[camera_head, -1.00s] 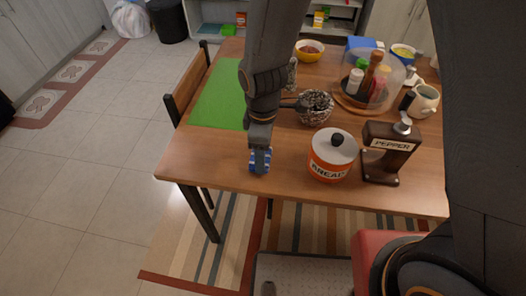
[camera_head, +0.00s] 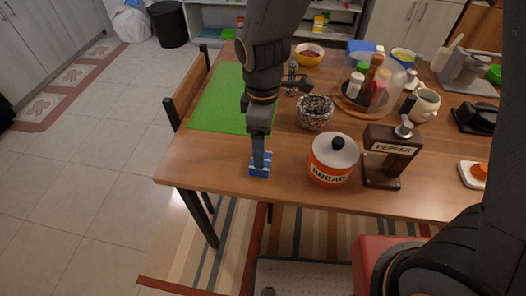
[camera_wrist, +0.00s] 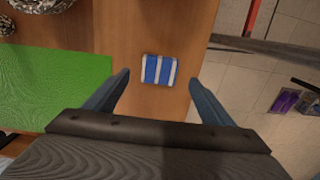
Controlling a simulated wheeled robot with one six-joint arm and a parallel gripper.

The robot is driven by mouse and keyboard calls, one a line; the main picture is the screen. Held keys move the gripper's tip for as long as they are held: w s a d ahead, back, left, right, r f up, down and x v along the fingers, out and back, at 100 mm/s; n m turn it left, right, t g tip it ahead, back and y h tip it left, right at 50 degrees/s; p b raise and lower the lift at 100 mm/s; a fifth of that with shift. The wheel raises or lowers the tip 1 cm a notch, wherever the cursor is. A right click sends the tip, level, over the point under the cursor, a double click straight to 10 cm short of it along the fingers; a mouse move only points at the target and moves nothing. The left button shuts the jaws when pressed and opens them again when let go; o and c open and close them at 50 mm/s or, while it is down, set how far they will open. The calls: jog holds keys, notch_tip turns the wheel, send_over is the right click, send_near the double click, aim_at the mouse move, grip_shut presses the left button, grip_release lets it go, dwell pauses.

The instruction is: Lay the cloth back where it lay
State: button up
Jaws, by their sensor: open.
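A small folded blue cloth with white stripes (camera_head: 260,164) lies on the wooden table near its front edge, left of the orange and white jar. In the wrist view the cloth (camera_wrist: 159,70) lies flat on the wood, beyond and between my fingertips. My gripper (camera_wrist: 160,82) is open, its two blue-grey fingers spread wide with nothing held between them. In the head view my gripper (camera_head: 259,150) is over the cloth, and its lower part overlaps the cloth's far side.
A green mat (camera_head: 228,100) lies behind and left of the cloth. The orange and white jar (camera_head: 332,160) and a pepper grinder (camera_head: 388,157) stand to the right. A speckled pot (camera_head: 315,112) is behind. Bare wood (camera_head: 205,158) lies left of the cloth.

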notch_tip(320, 180, up, 6)
jog(key=shift+f, duration=0.15)
jog(key=shift+s, duration=0.15)
dwell(0.5)
